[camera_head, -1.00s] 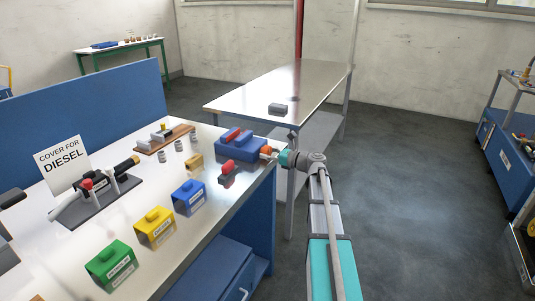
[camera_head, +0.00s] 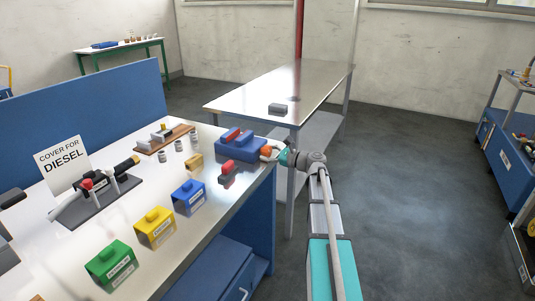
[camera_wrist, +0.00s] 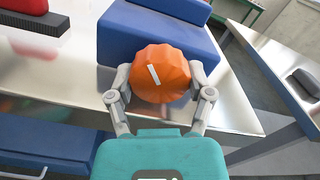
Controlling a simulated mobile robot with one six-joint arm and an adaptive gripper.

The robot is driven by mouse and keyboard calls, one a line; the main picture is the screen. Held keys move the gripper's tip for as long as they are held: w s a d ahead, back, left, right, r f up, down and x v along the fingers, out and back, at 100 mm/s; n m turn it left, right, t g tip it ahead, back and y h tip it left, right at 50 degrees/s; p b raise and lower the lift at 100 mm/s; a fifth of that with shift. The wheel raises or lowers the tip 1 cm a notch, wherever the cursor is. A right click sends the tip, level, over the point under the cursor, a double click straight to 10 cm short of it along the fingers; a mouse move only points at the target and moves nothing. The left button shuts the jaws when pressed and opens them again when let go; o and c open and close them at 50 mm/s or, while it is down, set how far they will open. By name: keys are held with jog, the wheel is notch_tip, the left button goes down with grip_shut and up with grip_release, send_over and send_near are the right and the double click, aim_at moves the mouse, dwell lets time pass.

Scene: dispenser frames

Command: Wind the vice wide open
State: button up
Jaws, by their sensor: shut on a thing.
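The vice (camera_head: 238,149) is a blue block with a red piece on top, at the bench's right end. Its orange faceted knob (camera_head: 266,152) faces my arm. In the wrist view the blue vice body (camera_wrist: 150,38) stands behind the knob (camera_wrist: 160,72), whose face has a white, slightly tilted line. My gripper (camera_wrist: 160,94) is shut on the knob, one finger on each side. In the head view my gripper (camera_head: 270,153) is small beside the knob. The jaw gap is not clear in either view.
A red and grey block (camera_head: 228,171) stands in front of the vice. Blue (camera_head: 188,197), yellow (camera_head: 155,228) and green (camera_head: 111,265) boxes line the bench's front. A metal table (camera_head: 270,95) stands behind, with a dark grey block (camera_head: 278,109) on it. Floor to the right is clear.

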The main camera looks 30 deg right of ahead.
jog(key=shift+a, duration=0.1)
jog(key=o, duration=1.1)
jog(key=shift+v, duration=6.05)
